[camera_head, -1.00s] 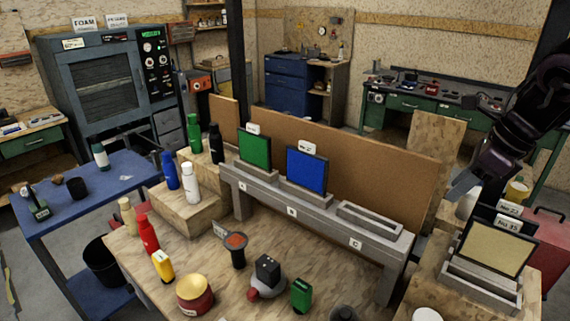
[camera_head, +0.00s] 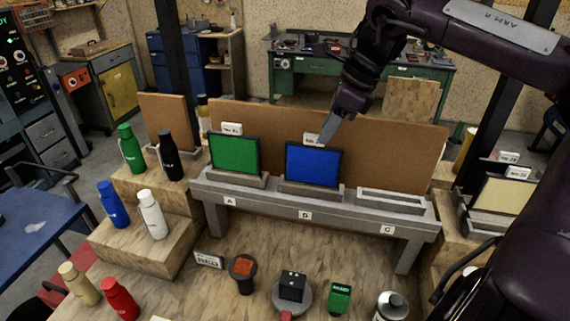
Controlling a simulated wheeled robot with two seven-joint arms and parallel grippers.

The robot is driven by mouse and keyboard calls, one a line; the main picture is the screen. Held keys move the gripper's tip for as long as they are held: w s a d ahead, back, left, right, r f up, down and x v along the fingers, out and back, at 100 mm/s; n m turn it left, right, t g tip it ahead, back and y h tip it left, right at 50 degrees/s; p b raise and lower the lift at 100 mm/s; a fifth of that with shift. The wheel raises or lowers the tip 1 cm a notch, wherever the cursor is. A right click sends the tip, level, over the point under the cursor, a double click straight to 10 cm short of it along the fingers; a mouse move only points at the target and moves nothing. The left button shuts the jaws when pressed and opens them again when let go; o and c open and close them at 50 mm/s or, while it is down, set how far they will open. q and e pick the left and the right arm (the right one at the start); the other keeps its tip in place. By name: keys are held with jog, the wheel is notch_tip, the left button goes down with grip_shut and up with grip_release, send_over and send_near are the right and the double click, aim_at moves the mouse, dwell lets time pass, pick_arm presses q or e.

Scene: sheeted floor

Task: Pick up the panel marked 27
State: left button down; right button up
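A blue panel (camera_head: 312,165) in a dark frame stands in the middle slot, marked B or D, of a grey rack. A small white tag (camera_head: 313,139) sits on its top edge; its number is too small to read surely. A green panel (camera_head: 234,154) with its own tag (camera_head: 231,128) stands in slot A. My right gripper (camera_head: 327,132) points down at the blue panel's top edge, by the tag. Its fingers show edge-on, so I cannot tell whether they are open or touching the panel. My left gripper is not in view.
The grey rack (camera_head: 262,201) has an empty slot (camera_head: 390,200) marked C. A brown board (camera_head: 400,150) stands close behind it. A cream panel (camera_head: 503,194) with a tag stands at the right. Bottles, including a white one (camera_head: 152,214), stand on wooden steps at the left.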

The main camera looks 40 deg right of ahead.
aim_at(317, 145)
jog(key=shift+w+a+f, duration=0.15)
jog(key=shift+w, duration=0.05)
jog(key=shift+f, duration=0.3)
jog(key=shift+f+p, duration=0.55)
jog(key=shift+f, duration=0.2)
jog(key=shift+w+f+p, duration=0.15)
jog(key=shift+f+p, duration=0.15)
jog(key=p+x, duration=0.1)
jog(key=x, duration=0.2)
jog(key=shift+w+a+f+p, duration=0.1)
jog(key=shift+w+a+p, duration=0.15)
jog(key=shift+w+p, duration=0.1)
jog(key=shift+w+f, duration=0.1)
jog(key=shift+f, duration=0.4)
jog(key=shift+c, duration=0.5)
grip_shut()
